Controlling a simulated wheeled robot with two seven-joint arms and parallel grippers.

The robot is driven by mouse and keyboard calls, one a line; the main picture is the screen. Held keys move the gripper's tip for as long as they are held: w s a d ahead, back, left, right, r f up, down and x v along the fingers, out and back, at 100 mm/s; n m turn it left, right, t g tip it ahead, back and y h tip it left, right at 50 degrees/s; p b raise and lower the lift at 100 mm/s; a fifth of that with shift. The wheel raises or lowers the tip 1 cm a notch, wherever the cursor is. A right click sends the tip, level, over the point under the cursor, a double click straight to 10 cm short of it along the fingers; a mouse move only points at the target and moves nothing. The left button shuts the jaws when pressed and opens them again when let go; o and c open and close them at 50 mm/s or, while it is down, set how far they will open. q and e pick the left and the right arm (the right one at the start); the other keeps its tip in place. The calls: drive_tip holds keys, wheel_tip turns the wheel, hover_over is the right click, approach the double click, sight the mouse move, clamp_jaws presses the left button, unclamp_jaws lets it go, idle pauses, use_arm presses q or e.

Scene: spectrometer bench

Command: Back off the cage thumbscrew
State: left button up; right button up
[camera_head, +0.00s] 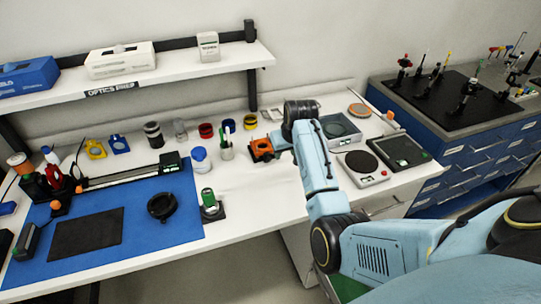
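My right arm reaches in from the right, and its dark wrist bends down over the white bench. My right gripper (272,147) is low at the bench's middle, beside or over a small orange and black block (261,148). The gripper's fingers are small and partly hidden, so I cannot tell whether they touch or hold this block. I cannot make out the cage thumbscrew for certain; the orange block may be part of the cage. My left gripper is not in view.
A blue mat (180,224) at left bears a black rail (125,176), a dark pad (87,234) and a black ring (162,206). A white-lidded jar (200,160) and a cup of pens (226,150) stand left of the gripper. A balance (362,168) stands to its right.

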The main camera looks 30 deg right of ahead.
drive_tip(key=w+r, duration=0.3)
drive_tip(key=w, duration=0.1)
drive_tip(key=b, duration=0.2)
hover_over(270, 159)
drive_tip(key=s, duration=0.3)
wheel_tip(270, 159, down, 8)
drive_tip(key=r, duration=0.1)
drive_tip(key=shift+y, duration=0.4)
drive_tip(key=b+x, duration=0.2)
drive_tip(key=x, duration=0.2)
drive_tip(key=shift+w+a+f, duration=0.1)
drive_tip(key=shift+w+f, duration=0.15)
drive_tip(key=shift+w, duration=0.05)
drive_tip(key=shift+w+f+b, duration=0.25)
drive_tip(key=shift+f+b, duration=0.1)
drive_tip(key=shift+f, duration=0.15)
drive_tip(key=shift+c, duration=0.4)
clamp_jaws()
